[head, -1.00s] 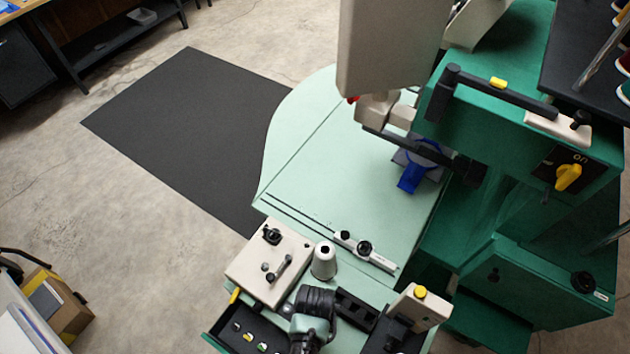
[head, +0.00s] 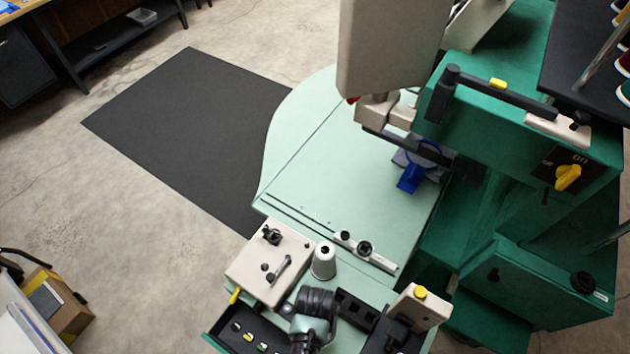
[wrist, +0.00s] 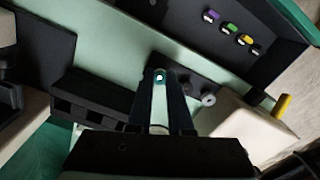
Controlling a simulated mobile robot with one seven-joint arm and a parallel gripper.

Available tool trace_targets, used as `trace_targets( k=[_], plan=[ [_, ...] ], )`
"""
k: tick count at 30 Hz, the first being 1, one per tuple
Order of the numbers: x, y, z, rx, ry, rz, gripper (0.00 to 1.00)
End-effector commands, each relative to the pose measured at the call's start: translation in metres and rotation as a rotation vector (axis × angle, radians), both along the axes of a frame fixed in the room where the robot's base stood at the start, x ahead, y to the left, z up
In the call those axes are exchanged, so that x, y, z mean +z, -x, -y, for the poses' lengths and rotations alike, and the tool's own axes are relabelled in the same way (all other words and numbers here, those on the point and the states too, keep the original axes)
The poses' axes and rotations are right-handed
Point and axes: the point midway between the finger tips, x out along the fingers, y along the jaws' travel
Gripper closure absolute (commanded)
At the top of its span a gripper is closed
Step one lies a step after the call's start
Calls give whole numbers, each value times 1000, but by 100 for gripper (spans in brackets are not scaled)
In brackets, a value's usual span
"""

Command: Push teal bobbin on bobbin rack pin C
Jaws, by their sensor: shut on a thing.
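My gripper (wrist: 160,80) is shut on the small teal bobbin (wrist: 160,75) in the wrist view. The bobbin sits at the fingertips, with its pale, round centre showing between them. It appears over the pale green table, near a few small dark and grey round parts. I cannot make out the bobbin rack or pin C for certain. In the head view my arm hides the fingertips and the teal bobbin. Purple, green and yellowish bobbins stand in a row in a dark tray (wrist: 225,60), which also shows in the head view (head: 216,339).
A black slotted block (wrist: 92,92) lies left of my fingers. A cream box (wrist: 245,125) with a yellow lever is to the right. The pale green table (head: 330,175) beyond is mostly clear.

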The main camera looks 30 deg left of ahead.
Motion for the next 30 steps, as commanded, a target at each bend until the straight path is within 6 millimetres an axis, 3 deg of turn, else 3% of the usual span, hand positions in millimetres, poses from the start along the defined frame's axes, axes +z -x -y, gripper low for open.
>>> trace_targets(
  k=[8,9,14,23,30],
  plan=[
    [-3,0,0,0,0,0,100],
    [-3,0,0,0,0,0,77],
    [-3,0,0,0,0,0,48],
    [-2,0,0,0,0,0,47],
    [12,0,0,0,0,0,47]
  ],
)
